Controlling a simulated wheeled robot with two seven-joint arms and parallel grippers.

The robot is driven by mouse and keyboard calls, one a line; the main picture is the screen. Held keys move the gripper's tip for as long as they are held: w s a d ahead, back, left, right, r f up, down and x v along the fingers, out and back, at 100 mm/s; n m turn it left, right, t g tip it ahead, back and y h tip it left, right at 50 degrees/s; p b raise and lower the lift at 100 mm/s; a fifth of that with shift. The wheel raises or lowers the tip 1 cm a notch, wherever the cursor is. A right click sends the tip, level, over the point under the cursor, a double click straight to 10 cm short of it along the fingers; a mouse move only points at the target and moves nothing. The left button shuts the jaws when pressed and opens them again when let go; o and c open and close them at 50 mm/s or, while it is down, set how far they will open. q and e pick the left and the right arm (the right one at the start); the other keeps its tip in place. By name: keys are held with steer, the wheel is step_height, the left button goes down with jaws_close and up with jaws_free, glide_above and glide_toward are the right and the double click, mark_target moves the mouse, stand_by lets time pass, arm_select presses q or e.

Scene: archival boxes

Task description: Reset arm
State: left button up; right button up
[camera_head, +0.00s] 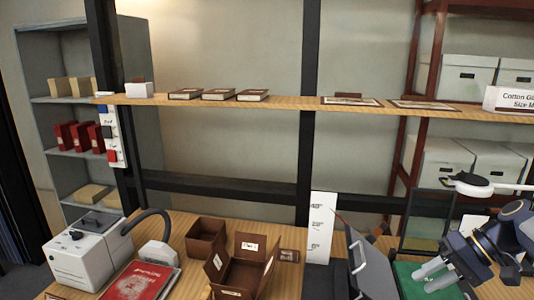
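My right arm comes in from the right edge, dark with orange trim. My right gripper (422,281) is at the lower right, pointing left and down over a green mat (408,272). Its two light grey fingers look apart, with green showing between them and nothing held. My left gripper is not in view. Open brown archival boxes stand on the wooden table: a smaller one (205,235) and a larger one (240,272) with its flaps up.
A white machine with a hose (80,262) and a red book (143,283) are at the left. A white scale board (321,228), a dark tilted stand (368,268) and a dark frame (428,222) stand near my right gripper. A wooden shelf (300,104) crosses behind.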

steer(key=s+a+t+h, duration=0.1)
steer(key=s+a+h, duration=0.2)
steer(key=s+a, duration=0.7)
steer(key=s+a+f+n+t+h, duration=0.1)
steer(key=s+a+f+t, duration=0.1)
steer(key=s+a+f, duration=0.4)
steer(key=s, duration=0.3)
steer(key=shift+s+a+f+t+h, duration=0.15)
steer(key=shift+a+f+t+h, duration=0.15)
steer(key=shift+f, duration=0.05)
stand_by(1.9)
